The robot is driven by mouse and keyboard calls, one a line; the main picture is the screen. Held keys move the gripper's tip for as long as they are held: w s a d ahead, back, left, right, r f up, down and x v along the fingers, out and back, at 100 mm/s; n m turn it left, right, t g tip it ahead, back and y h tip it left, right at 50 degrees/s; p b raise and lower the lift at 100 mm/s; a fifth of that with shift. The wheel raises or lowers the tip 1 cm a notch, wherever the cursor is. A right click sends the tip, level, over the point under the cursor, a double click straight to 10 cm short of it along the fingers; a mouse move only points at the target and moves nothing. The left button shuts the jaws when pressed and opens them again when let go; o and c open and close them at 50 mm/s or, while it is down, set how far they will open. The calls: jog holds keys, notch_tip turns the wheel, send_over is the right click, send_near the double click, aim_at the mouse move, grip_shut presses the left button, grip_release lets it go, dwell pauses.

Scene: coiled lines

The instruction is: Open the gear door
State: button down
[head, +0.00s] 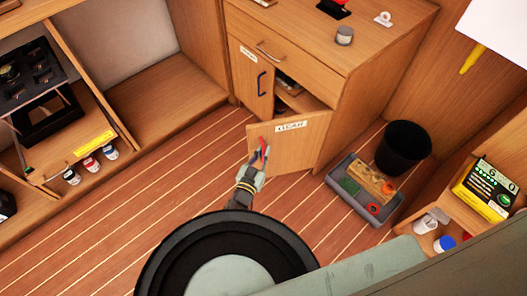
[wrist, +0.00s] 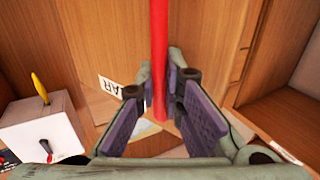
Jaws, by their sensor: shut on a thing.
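The gear door (head: 300,150), a wooden cabinet door with a white "GEAR" label (head: 291,126), stands partly open, swung out from the cabinet front. Its red handle (head: 264,150) is near its free edge; the red bar (wrist: 160,50) runs upright in the wrist view. My gripper (head: 258,168) is at this handle, and in the wrist view its purple-padded fingers (wrist: 160,105) are on both sides of the bar, shut on it. Part of the label shows upside down in the wrist view (wrist: 110,87). Shelf contents (head: 288,84) show in the opening.
A grey tray (head: 360,195) and a black bin (head: 403,150) stand on the floor right of the door. The striped floor (head: 150,200) at left is clear.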

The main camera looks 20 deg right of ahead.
jog(key=shift+w+a, duration=0.1)
jog(key=shift+a, duration=0.15)
jog(key=c, duration=1.9)
grip_release()
jog(key=shift+c, duration=0.2)
jog(key=shift+o, duration=1.3)
jog(key=shift+d, duration=0.1)
